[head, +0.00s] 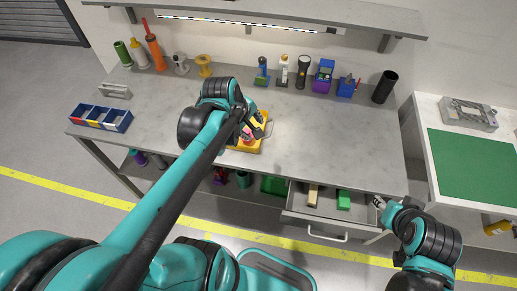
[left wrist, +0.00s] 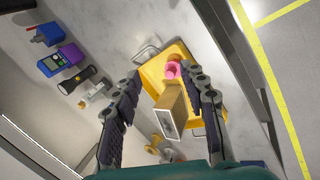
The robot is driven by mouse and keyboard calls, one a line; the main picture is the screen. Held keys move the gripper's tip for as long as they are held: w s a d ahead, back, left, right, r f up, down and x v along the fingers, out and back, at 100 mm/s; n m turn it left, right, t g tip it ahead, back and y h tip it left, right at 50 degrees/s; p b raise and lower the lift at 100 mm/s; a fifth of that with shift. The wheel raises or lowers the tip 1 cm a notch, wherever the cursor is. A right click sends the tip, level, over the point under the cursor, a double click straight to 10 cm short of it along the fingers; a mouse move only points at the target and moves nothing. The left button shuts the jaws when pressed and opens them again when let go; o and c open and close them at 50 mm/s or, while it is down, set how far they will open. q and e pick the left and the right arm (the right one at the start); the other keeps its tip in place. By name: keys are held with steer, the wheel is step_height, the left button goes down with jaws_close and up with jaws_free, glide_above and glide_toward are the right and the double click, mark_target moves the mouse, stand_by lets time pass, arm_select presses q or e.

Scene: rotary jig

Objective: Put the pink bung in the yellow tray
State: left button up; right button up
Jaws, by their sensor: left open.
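The yellow tray (head: 236,149) lies near the front middle of the bench, partly hidden by my left arm. It also shows in the left wrist view (left wrist: 152,72). The pink bung (left wrist: 172,70) appears within the tray's outline, near its far edge in that view; it shows small in the head view (head: 247,132). I cannot tell whether it rests on the tray floor. My left gripper (left wrist: 163,80) is open over the tray, its fingers on either side of the bung and a tan block (left wrist: 171,103). My right gripper (head: 379,202) is near the open drawer's right end; its jaws are unclear.
An open drawer (head: 315,232) below the bench holds a tan block and a green block. Bottles, a torch (head: 303,70), meters and a black cylinder (head: 385,86) stand along the back. A blue divided bin (head: 101,117) is at left. The bench's right middle is clear.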

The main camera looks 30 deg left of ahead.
arm_select(q)
steer(key=s+d+r+m+t, duration=0.1)
steer(key=s+d+m, duration=0.5)
steer(key=m, duration=0.9)
steer(key=shift+s+d+t+y, duration=0.25)
steer(key=shift+s+t, duration=0.35)
steer(key=shift+s, duration=0.4)
